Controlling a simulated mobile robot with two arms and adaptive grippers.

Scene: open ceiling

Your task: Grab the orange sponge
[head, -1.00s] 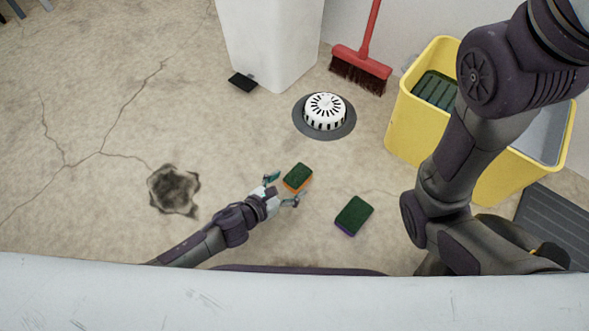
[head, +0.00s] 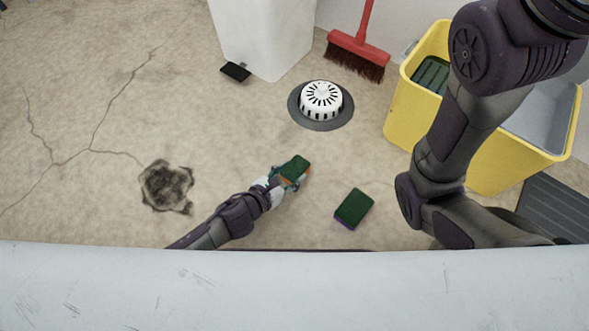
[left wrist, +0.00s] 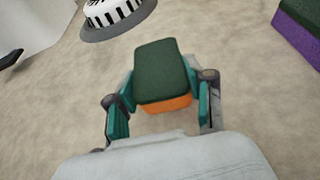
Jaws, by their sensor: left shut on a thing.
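The orange sponge (head: 295,168) has a dark green scouring top and an orange body. In the head view it is at the tip of my left gripper (head: 289,180), whose arm reaches in from the lower left. In the left wrist view the sponge (left wrist: 163,75) sits between the two teal fingers of the left gripper (left wrist: 160,100), with its orange side facing the camera. The fingers are shut on its sides. My right arm shows at the right of the head view, but its gripper is out of view.
A purple sponge (head: 353,209) with a green top lies to the right on the floor. A white floor drain (head: 321,100) is beyond. A yellow bucket (head: 424,118), a red broom (head: 357,52) and a white bin (head: 262,35) stand farther back. A hole (head: 166,187) is at left.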

